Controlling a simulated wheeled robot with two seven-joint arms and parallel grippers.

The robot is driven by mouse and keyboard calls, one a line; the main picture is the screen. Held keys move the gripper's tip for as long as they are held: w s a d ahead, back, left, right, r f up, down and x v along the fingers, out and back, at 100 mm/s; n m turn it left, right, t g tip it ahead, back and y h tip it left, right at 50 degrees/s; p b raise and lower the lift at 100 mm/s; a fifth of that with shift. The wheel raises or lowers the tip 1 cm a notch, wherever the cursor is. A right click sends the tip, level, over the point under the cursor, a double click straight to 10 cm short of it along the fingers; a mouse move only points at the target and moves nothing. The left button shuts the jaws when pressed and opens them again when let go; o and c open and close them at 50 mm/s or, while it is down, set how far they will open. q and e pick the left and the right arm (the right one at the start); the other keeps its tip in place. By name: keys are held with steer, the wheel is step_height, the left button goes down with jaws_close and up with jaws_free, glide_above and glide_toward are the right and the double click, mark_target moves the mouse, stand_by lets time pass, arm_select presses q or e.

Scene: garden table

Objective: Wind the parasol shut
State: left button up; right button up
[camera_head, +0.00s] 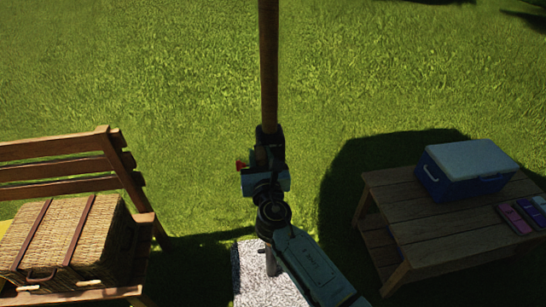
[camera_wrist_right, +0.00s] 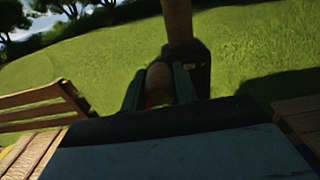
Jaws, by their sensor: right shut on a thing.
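The parasol's brown wooden pole (camera_head: 268,60) stands upright in the middle of the head view, and its canopy is out of view. A dark crank housing (camera_head: 269,134) sits on the pole; it also shows in the wrist view (camera_wrist_right: 201,66). My right gripper (camera_head: 264,160) is at the pole just below the housing. A small red part (camera_head: 240,165) shows at the gripper's left side. My left gripper is not in view.
A wooden bench (camera_head: 70,153) with a wicker basket (camera_head: 92,237) stands at the left. A wooden table (camera_head: 400,205) at the right bears a blue cooler (camera_head: 467,170) and small coloured items (camera_head: 518,218). A pale speckled slab (camera_head: 252,268) lies below. Open grass lies beyond.

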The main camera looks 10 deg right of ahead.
steer(key=a+f+b, duration=0.3)
steer(key=f+b, duration=0.9)
steer(key=f, duration=0.1)
steer(key=d+r+p, duration=0.1)
steer(key=d+p, duration=0.3)
steer(key=d, duration=1)
steer(key=shift+w+d, duration=0.2)
